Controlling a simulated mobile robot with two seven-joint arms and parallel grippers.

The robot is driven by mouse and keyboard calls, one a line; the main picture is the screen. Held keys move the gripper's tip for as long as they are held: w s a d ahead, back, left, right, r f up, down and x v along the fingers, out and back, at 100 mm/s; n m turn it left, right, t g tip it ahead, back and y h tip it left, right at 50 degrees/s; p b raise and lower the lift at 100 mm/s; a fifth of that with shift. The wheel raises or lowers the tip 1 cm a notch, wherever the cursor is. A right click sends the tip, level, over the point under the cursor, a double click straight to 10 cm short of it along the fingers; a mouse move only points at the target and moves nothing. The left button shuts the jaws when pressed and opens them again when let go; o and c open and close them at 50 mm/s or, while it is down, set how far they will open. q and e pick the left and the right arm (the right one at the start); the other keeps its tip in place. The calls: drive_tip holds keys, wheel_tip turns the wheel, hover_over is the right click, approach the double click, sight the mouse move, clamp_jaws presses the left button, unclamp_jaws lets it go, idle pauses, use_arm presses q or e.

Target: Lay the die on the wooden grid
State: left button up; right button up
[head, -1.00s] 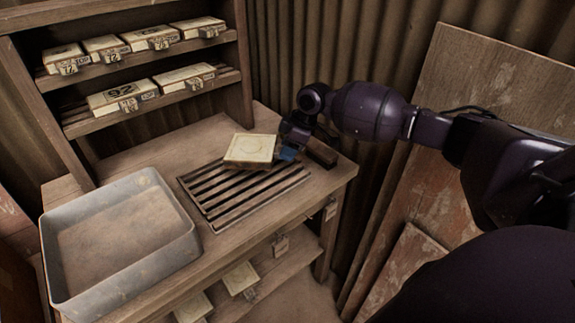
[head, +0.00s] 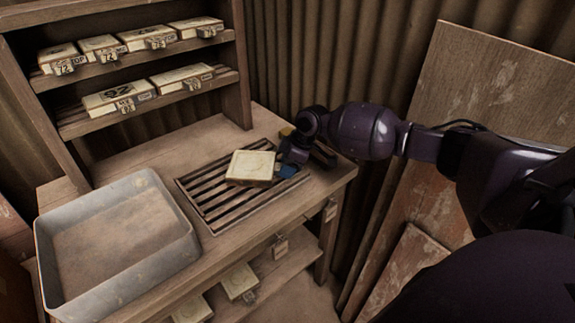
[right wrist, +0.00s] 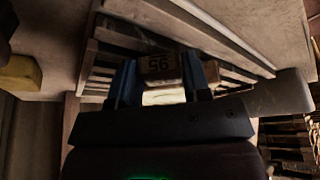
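The die is a cream square block (head: 250,167) with a faint round mark on its top. It is over the right part of the wooden grid (head: 205,202), a slatted rack on the bench. I cannot tell whether it touches the slats. My right gripper (head: 287,171), with blue fingertips, is at the die's right side. In the right wrist view, the fingers (right wrist: 160,82) are on either side of the die's numbered tag (right wrist: 160,64) and appear shut on it. My left gripper is not in view.
A grey metal tray (head: 186,240) stands left of the grid. Shelves behind hold several similar numbered dies (head: 118,99). More blocks (head: 240,281) lie on the lower shelf. A yellow block (right wrist: 20,73) is near my right gripper. Wooden boards (head: 490,85) lean at right.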

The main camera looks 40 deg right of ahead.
drive_tip(key=o, duration=0.4)
drive_tip(key=p+v, duration=0.2)
drive_tip(key=v, duration=1)
drive_tip(key=shift+r, duration=0.1)
